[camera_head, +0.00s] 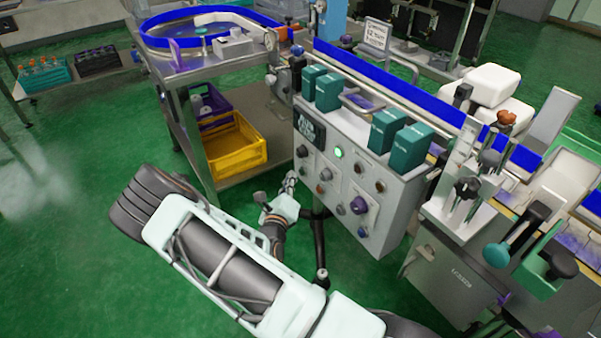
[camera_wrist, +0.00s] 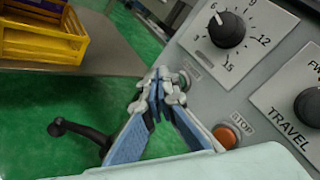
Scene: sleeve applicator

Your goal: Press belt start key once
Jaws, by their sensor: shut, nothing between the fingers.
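The grey control panel (camera_head: 345,200) stands in the middle of the head view. In the wrist view a dark green key (camera_wrist: 184,79) sits on the panel below a dial, partly hidden by my fingertips; the label beside it is mostly covered. An orange key (camera_wrist: 226,136) marked STOP lies lower right of it. My gripper (camera_wrist: 162,82) is shut and empty, its tips at the green key's left edge; I cannot tell whether they touch it. In the head view my gripper (camera_head: 291,181) is at the panel's lower left.
A black numbered dial (camera_wrist: 227,30) is above the keys, and a TRAVEL knob (camera_wrist: 308,106) is to the right. A lit green lamp (camera_head: 338,153) is higher on the panel. A yellow crate (camera_head: 236,150) sits on a shelf to the left. Green floor is clear at left.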

